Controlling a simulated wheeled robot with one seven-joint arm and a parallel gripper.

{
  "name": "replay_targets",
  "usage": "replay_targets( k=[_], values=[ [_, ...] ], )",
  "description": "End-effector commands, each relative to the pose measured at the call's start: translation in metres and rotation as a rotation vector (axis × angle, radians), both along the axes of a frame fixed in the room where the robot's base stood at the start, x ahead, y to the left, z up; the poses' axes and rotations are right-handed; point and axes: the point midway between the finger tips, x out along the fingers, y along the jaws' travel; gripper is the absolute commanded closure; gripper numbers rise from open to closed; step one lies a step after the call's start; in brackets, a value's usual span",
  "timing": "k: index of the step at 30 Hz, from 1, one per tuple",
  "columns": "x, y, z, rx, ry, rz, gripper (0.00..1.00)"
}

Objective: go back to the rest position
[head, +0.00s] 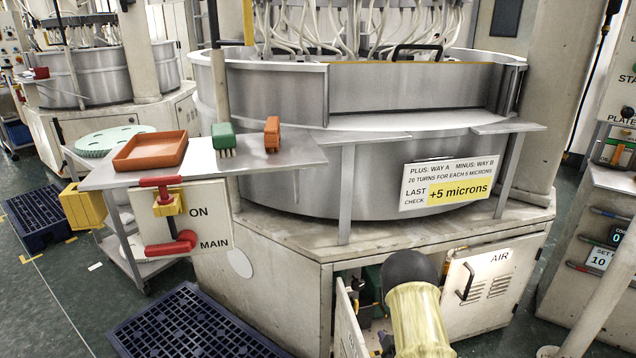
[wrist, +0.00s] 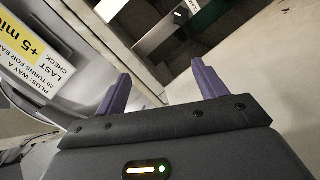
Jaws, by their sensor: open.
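My gripper (wrist: 162,87) shows in the wrist view with its two purple fingers wide apart and nothing between them. The fingers point toward a pale surface and a dark opening with a light edge. In the head view my arm, with a yellowish sleeve and a dark joint, rises at the bottom in front of the open cabinet. My gripper cannot be made out there. The sign reading "+5 microns" (head: 445,182) is on the machine's drum; it also shows upside down at the left of the wrist view (wrist: 30,55).
A steel shelf (head: 290,160) holds an orange tray (head: 150,150), a green brush (head: 223,139) and a brown brush (head: 272,134). Red handles (head: 171,243) stick out at MAIN. A blue pallet (head: 190,325) lies on the floor.

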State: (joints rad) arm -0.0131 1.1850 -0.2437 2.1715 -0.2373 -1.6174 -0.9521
Motion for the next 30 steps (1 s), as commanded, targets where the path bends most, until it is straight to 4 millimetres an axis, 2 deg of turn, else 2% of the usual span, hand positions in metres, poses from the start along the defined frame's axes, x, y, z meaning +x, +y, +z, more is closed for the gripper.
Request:
replay_targets(
  k=[7,14,17,23,30],
  values=[
    [0.004,-0.004,0.04,0.16,0.191,-0.142,0.29],
    [-0.02,-0.004,0.076,0.34,0.398,-0.305,0.29],
    [-0.037,0.0,0.091,0.415,0.486,-0.375,0.29],
    [-0.085,0.014,0.121,0.556,0.661,-0.516,0.29],
    [-0.157,0.03,0.153,0.695,0.858,-0.7,0.29]
  ],
)
